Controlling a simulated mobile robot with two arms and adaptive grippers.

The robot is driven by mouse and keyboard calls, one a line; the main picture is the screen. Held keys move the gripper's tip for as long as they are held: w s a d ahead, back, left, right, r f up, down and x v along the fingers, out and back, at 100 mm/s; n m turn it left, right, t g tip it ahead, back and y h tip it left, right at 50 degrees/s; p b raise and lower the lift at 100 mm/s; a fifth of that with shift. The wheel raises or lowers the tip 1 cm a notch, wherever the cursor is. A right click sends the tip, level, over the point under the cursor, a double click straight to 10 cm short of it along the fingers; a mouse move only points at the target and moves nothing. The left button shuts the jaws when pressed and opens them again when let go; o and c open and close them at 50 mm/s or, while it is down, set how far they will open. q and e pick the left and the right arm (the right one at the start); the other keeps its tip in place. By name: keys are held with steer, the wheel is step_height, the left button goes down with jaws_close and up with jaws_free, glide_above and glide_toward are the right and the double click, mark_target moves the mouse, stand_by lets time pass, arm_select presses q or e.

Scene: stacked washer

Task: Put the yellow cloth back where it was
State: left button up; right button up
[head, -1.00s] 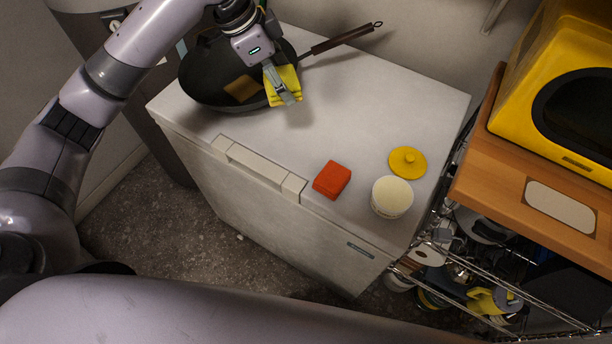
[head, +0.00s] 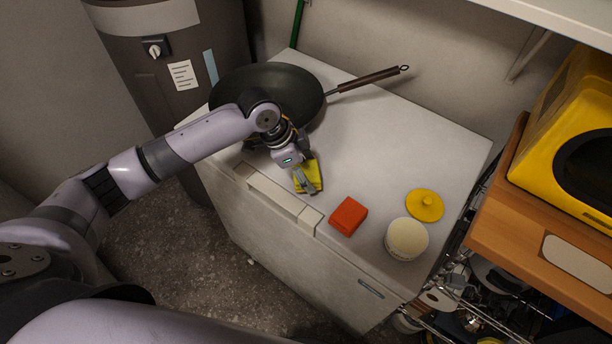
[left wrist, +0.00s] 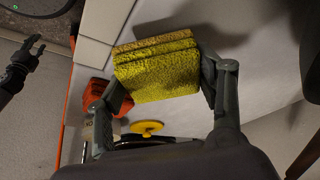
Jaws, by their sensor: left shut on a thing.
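The yellow cloth (head: 308,176) is a folded, rough-textured bundle. My left gripper (head: 306,180) is shut on it, over the front part of the white chest top, between the black pan and the red block. In the left wrist view the cloth (left wrist: 157,68) sits between the two fingers of the left gripper (left wrist: 165,85). I cannot tell whether the cloth touches the chest top. In the left wrist view a dark gripper at the left edge, seemingly my right one (left wrist: 28,65), has its fingers apart; it does not show in the head view.
The white chest (head: 375,135) carries a black pan (head: 270,88) at the back left, a red block (head: 348,216), a cream-coloured tub (head: 407,238) and a yellow lid (head: 425,205). A wooden shelf (head: 510,225) with a yellow appliance (head: 570,130) stands at the right. The chest's back right is clear.

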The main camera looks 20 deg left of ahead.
arm_select(q)
step_height(320, 180, down, 3)
arm_select(e)
steer(key=shift+a+r, duration=0.1)
steer(key=shift+r, duration=0.1)
arm_select(q)
steer(key=shift+f, duration=0.15)
arm_select(e)
steer(key=shift+a, duration=0.15)
arm_select(q)
steer(key=o, duration=1)
steer(key=shift+o, duration=0.2)
arm_select(e)
steer(key=shift+a, duration=0.2)
steer(key=shift+d, duration=0.1)
arm_select(q)
steer(key=shift+a+r, duration=0.1)
steer(key=shift+r, duration=0.3)
steer(key=b+v, duration=0.1)
steer(key=v, duration=1)
steer(key=shift+r, duration=0.25)
arm_select(e)
steer(key=shift+d+f, duration=0.2)
steer(key=shift+f, duration=0.55)
